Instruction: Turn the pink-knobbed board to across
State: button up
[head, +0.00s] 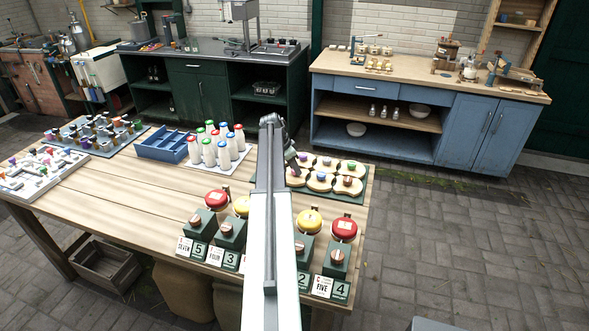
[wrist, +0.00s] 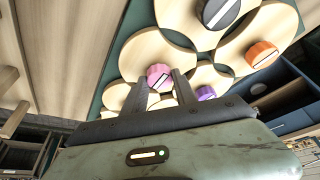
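The pink knob (wrist: 158,74) sits on a round pale wooden board in the wrist view, with a slanted white line across its face. My gripper (wrist: 162,80) has its two fingers apart, one on either side of this knob. I cannot tell whether the fingers press on it or only flank it.
Other round boards carry a black knob (wrist: 220,10), an orange knob (wrist: 262,54) and a purple knob (wrist: 205,93) close by. Milk bottles (head: 209,152) and a blue crate (head: 165,146) stand left of my arm. Red and yellow bells line the front edge.

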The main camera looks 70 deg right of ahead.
grip_shut()
jog(key=shift+n, duration=0.3)
jog(key=n+t, duration=0.1)
jog(key=n, duration=0.2)
jog(key=shift+s+a+h, duration=0.15)
jog(key=shift+h, duration=0.25)
jog(key=n+t, duration=0.2)
jog(key=n, duration=0.3)
jog(key=shift+s, duration=0.1)
jog(key=n+t, duration=0.1)
jog(key=n, duration=0.3)
jog(key=shift+s+t, duration=0.1)
jog(key=shift+t, duration=0.3)
jog(key=n, duration=0.2)
jog(key=n+t+y, duration=0.1)
jog(key=n, duration=0.2)
jog(key=shift+s+t, duration=0.1)
jog(key=shift+t, duration=0.2)
jog(key=shift+n, duration=0.3)
